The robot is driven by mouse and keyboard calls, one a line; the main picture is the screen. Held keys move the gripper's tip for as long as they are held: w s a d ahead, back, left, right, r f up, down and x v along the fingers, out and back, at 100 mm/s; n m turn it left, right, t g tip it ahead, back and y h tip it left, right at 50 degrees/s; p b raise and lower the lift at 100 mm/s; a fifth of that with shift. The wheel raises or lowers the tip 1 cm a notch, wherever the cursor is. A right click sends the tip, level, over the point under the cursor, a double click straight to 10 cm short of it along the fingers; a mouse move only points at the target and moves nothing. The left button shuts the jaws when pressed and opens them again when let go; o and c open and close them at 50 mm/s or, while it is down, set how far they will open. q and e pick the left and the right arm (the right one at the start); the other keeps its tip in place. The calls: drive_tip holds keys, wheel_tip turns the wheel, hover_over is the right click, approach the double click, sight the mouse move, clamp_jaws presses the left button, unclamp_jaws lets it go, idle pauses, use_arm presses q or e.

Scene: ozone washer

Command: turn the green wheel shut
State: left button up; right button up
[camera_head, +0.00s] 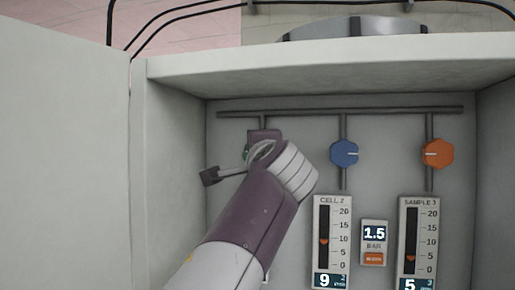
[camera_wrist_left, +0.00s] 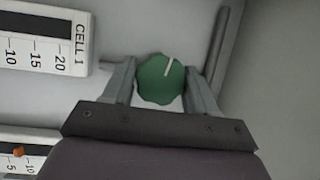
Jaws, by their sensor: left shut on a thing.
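The green wheel (camera_wrist_left: 160,82) sits between the two fingers of my left gripper (camera_wrist_left: 161,88) in the left wrist view. The gripper is shut on the wheel, with a finger on either side. The wheel's white mark points up and slightly right in that view. In the head view only a sliver of the green wheel (camera_head: 245,153) shows, at the left end of the row of wheels. My left gripper (camera_head: 247,156) and forearm cover most of it there. My right gripper is not in view.
A blue wheel (camera_head: 344,153) and an orange wheel (camera_head: 438,154) are to the right on the same pipework. Gauges CELL 2 (camera_head: 332,205) and SAMPLE 3 (camera_head: 418,205) and a 1.5 bar display (camera_head: 374,234) are below. Cabinet walls and an open door (camera_head: 65,160) enclose the space.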

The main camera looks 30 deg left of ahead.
use_arm(q)
drive_tip(key=shift+n+g+p, duration=0.4)
drive_tip(key=shift+n+p, duration=0.05)
drive_tip(key=shift+n, duration=0.55)
drive_tip(key=shift+f, duration=0.1)
drive_tip(key=o, duration=1)
